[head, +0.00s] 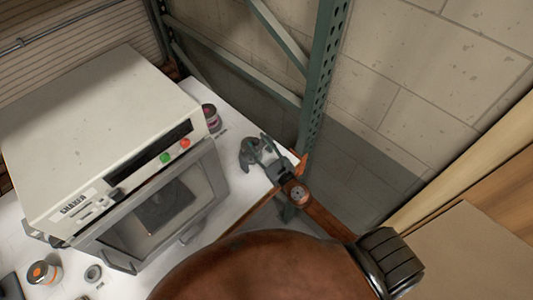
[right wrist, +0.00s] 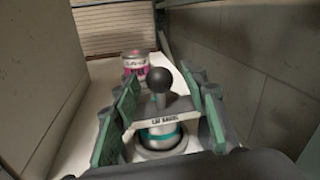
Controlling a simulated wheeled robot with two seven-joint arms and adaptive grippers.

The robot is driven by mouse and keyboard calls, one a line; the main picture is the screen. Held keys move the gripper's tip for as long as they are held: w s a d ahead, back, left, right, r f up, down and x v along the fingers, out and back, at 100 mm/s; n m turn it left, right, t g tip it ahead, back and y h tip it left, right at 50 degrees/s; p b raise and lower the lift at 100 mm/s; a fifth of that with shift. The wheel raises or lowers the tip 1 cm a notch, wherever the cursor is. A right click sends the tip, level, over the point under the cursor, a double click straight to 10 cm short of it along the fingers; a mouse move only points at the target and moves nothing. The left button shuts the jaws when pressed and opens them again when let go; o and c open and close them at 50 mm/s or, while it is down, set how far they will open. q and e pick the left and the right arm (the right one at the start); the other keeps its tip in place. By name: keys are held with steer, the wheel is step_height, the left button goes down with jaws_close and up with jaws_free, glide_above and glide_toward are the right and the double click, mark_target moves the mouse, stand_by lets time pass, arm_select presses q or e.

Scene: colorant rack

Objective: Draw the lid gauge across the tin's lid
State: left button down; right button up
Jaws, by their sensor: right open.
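The lid gauge shows in the right wrist view with a black ball knob (right wrist: 159,80) above a grey labelled bar (right wrist: 160,115). Below the bar is a silver cylinder with a teal band, on a round base. My right gripper (right wrist: 165,104) is open, its green-padded fingers on either side of the gauge, with gaps visible. In the head view my right gripper (head: 264,150) is at the dark grey gauge (head: 248,157), partly covering it. A tin with a pink-red label (head: 211,117) stands beyond; it also shows blurred in the right wrist view (right wrist: 135,66). My left gripper is not seen.
A large white machine (head: 95,130) with a windowed front door fills the left of the white bench (head: 235,115). An orange-topped tin (head: 44,273) and a small grey ring (head: 92,272) are at lower left. A green rack post (head: 322,80) and block wall stand close right.

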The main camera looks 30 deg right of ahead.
steer(key=s+d, duration=0.1)
steer(key=s, duration=0.9)
steer(key=shift+s, duration=0.2)
steer(key=shift+d, duration=0.15)
